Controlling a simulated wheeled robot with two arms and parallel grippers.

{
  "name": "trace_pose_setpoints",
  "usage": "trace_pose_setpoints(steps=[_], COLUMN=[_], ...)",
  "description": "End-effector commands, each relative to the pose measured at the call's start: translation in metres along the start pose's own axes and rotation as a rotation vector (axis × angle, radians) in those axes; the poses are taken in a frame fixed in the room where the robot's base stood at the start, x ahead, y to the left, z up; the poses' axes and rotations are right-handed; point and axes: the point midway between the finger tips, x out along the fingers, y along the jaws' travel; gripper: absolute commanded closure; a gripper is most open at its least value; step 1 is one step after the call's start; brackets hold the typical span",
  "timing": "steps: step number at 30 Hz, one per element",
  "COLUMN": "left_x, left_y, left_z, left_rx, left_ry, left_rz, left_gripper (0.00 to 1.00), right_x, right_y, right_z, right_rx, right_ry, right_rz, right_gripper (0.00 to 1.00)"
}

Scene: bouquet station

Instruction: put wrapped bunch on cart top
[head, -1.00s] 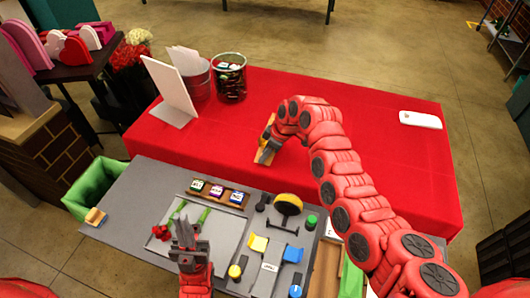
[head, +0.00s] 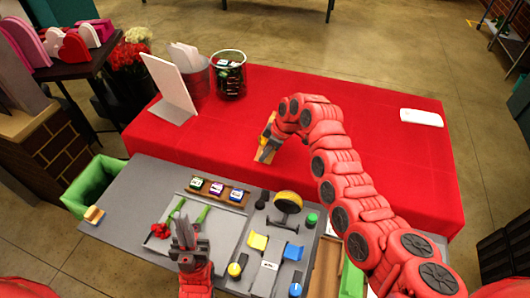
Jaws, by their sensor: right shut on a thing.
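My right gripper (head: 267,150) reaches over the red table and is shut on a small yellow-tan thing (head: 268,133), mostly hidden by the gripper and wrist; I cannot tell whether it is the wrapped bunch. My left gripper (head: 184,232) is low over the grey workbench, fingers pointing away from me; its opening is unclear. Red flowers (head: 160,231) with green stems (head: 201,215) lie on a light tray beside it. I cannot pick out a cart top for certain.
The red table (head: 370,125) is largely clear, with a white flat device (head: 421,118), a white board (head: 170,85), a metal bucket (head: 197,82) and a dark bin (head: 229,75). A green bin (head: 92,184) stands at left.

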Motion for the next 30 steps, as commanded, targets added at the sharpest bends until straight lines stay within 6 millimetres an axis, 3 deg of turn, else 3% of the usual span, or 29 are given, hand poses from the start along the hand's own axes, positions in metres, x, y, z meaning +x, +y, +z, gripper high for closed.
trace_pose_setpoints(steps=[30], left_x=[-0.0121], left_y=[0.0006], left_z=[0.002], left_rx=[0.0], left_ry=[0.0], left_rz=[0.0], left_gripper=[1.0], right_x=[0.0033], right_y=[-0.0001], right_z=[0.0019], right_rx=[-0.001], right_ry=[0.0], right_rz=[0.0], right_gripper=[1.0])
